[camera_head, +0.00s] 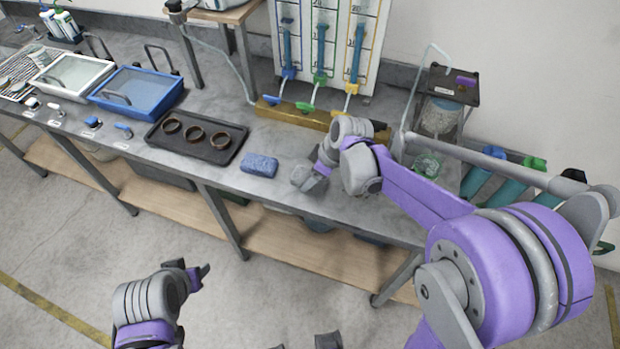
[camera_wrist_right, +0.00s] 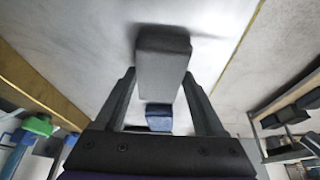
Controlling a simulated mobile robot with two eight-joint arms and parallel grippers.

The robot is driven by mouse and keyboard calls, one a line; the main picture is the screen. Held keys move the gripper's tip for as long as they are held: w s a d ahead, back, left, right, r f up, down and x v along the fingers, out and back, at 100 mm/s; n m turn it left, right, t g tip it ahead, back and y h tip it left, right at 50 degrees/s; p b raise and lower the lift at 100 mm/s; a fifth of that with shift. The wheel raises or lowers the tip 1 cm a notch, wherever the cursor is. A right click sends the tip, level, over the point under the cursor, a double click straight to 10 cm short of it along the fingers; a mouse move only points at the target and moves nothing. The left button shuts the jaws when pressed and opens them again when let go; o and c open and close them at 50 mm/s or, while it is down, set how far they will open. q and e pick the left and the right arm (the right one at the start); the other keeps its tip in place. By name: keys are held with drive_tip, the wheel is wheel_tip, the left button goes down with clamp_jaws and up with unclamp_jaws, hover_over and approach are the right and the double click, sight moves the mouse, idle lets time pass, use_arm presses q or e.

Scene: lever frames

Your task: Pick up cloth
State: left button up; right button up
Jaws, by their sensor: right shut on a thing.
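A grey block-shaped cloth (camera_wrist_right: 163,60) is between the fingers of my right gripper (camera_wrist_right: 160,76) in the wrist view, and the fingers are shut on it. In the head view my right gripper (camera_head: 316,172) is over the front part of the bench, with the grey cloth (camera_head: 303,178) at its tips. A folded blue cloth (camera_head: 260,165) lies on the bench just left of it; it also shows in the wrist view (camera_wrist_right: 158,117). My left gripper (camera_head: 199,276) is in front of the bench, away from both; its finger gap is unclear.
The grey bench (camera_head: 230,190) carries a dark tray (camera_head: 196,158) with several brown rings, left of the blue cloth. A blue basin (camera_head: 125,103) and a white one (camera_head: 62,86) stand further left. A board with coloured levers (camera_head: 318,75) stands behind my right gripper.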

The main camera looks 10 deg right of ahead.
drive_tip(key=shift+r, duration=0.3)
wheel_tip(320, 180, up, 10)
drive_tip(key=p, duration=0.1)
drive_tip(key=o, duration=0.6)
drive_tip(key=c, duration=0.4)
drive_tip(key=shift+c, duration=0.2)
drive_tip(key=shift+d+f, duration=0.1)
